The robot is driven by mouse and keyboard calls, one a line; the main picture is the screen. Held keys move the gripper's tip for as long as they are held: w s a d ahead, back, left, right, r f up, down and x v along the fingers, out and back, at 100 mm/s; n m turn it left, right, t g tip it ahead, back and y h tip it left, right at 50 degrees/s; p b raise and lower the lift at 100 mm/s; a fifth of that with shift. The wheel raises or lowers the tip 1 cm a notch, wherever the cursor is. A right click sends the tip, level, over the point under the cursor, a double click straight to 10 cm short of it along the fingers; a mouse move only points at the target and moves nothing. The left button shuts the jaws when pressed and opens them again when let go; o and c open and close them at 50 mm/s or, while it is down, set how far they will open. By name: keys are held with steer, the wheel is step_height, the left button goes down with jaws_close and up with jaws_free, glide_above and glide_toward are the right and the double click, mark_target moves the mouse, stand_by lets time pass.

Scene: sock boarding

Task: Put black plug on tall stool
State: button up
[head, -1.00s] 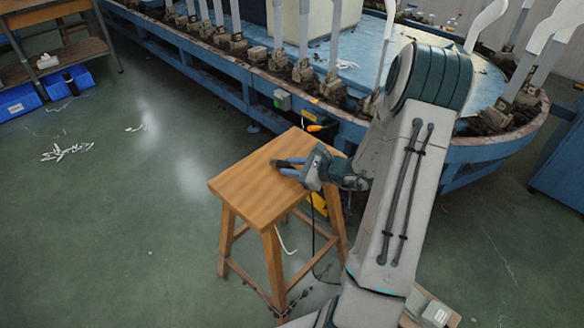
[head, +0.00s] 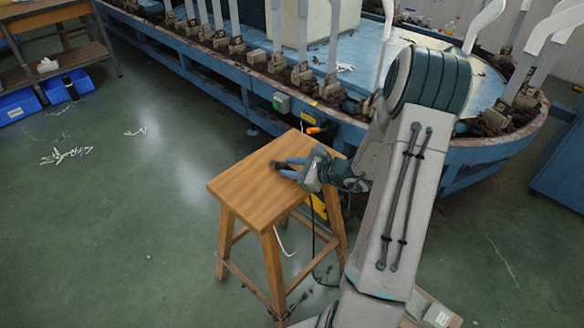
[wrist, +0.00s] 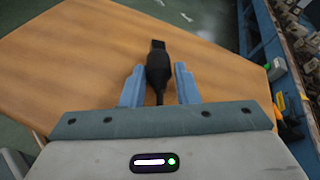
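The black plug (wrist: 157,68) lies on or just above the wooden top of the tall stool (wrist: 70,55), pointing away from my wrist. In the head view the plug (head: 278,165) is small and dark near the middle of the stool top (head: 240,188). My gripper (wrist: 159,75) has its two blue fingers on either side of the plug, with narrow gaps between them and it. It is open. In the head view my gripper (head: 286,167) is low over the stool. The plug's rear end is hidden under the gripper body in the wrist view.
A black cable (head: 314,240) hangs beside the stool's right legs towards the floor. The blue machine (head: 350,128) with upright posts stands behind the stool. Blue bins (head: 18,103) and a wooden bench (head: 65,52) are at far left. Floor to the left is mostly clear.

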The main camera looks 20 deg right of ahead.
steer(key=shift+s+f+p, duration=0.1)
steer(key=shift+s+p, duration=0.25)
steer(key=shift+p, duration=0.55)
steer(key=v, duration=1)
steer(key=s+a+r+n+g, duration=0.3)
steer(key=s+a+n+g, duration=0.1)
steer(key=a+n, duration=0.25)
steer(key=s+a+r+n+g, duration=0.3)
steer(key=a+n+g, duration=0.2)
steer(key=a, duration=0.2)
steer(key=s+a+r+n+h, duration=0.2)
steer(key=s+r+n+h, duration=0.4)
steer(key=n, duration=0.7)
steer(key=shift+s+h+p, duration=0.45)
steer(key=shift+s+h, duration=0.75)
steer(key=shift+s, duration=0.5)
steer(key=shift+a, duration=0.15)
